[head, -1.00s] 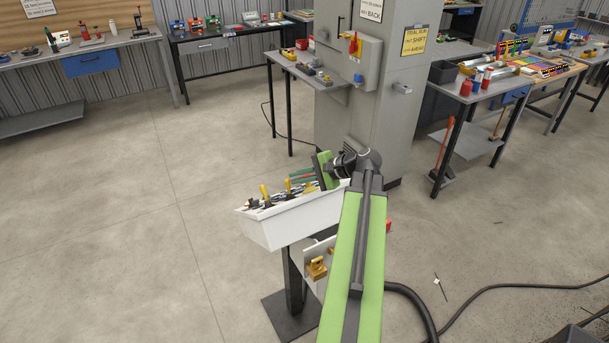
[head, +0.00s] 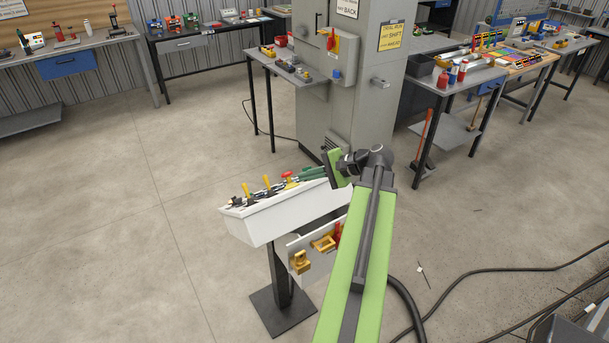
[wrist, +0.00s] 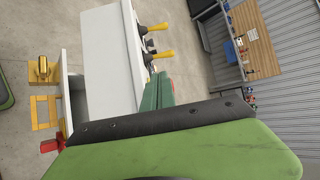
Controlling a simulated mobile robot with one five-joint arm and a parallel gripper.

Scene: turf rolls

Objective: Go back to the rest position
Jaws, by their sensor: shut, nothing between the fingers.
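My arm reaches forward in the head view, with my gripper (head: 332,167) at its far end. The gripper is shut and empty, just beyond the right end of a white tray (head: 285,213) of tools. Whether it touches the tray cannot be told. In the wrist view, a green part of my gripper with a black edge (wrist: 165,130) fills the lower middle, and its fingertips are not clear. The white tray (wrist: 108,60) also shows there, close by, with a green-handled tool (wrist: 155,95) near the black edge.
The tray stands on a dark post with a base plate (head: 283,310). Yellow fittings (head: 322,243) hang on a panel below it. A grey cabinet (head: 355,100) stands behind. A workbench (head: 455,95) is at the right. Cables lie on the floor at right; the left floor is clear.

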